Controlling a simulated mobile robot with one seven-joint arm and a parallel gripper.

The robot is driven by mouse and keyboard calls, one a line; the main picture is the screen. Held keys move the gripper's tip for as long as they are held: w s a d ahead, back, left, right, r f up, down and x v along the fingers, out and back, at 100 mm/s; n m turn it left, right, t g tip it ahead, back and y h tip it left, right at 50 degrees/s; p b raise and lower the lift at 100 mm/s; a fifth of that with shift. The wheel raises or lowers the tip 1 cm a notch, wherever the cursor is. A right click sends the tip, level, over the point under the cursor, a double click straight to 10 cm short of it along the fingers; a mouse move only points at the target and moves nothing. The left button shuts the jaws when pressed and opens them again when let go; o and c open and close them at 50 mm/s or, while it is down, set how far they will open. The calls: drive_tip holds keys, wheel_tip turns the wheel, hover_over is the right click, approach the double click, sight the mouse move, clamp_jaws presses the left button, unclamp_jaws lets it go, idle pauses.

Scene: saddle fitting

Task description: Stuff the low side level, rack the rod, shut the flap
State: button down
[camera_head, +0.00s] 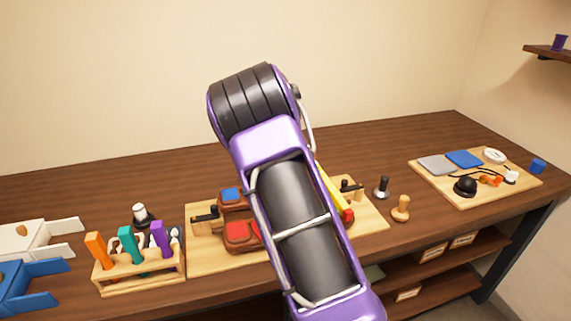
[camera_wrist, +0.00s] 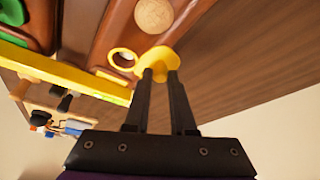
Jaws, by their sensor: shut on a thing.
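In the wrist view my gripper (camera_wrist: 161,74) is shut on a yellow piece (camera_wrist: 160,57) with a ring-shaped end. The ring lies against or just over a reddish-brown saddle part (camera_wrist: 118,35); contact is unclear. A round tan disc (camera_wrist: 154,15) is set in that part. A green patch (camera_wrist: 11,12) shows on another brown part at the left. A separate yellow bar (camera_wrist: 70,75) runs alongside. In the head view my arm hides the gripper and much of the saddle; brown blocks with a blue top (camera_head: 231,194) and a red top (camera_head: 238,231) show. I cannot identify the rod or flap.
A wooden rack (camera_head: 140,283) holds orange, teal and purple handled tools at the left. White and blue pieces (camera_head: 30,285) lie further left. Two knobbed tools (camera_head: 400,209) stand right of the saddle board (camera_head: 372,218). A second board (camera_head: 440,182) bears small items.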

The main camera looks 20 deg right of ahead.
drive_tip(key=shift+w, duration=0.1)
idle(0.3)
drive_tip(key=c, duration=0.8)
unclamp_jaws()
drive_tip(key=shift+o, duration=0.2)
drive_tip(key=v, duration=1.7)
drive_tip(key=shift+r+p, duration=0.3)
drive_tip(key=shift+p, duration=0.15)
drive_tip(key=shift+w, duration=0.1)
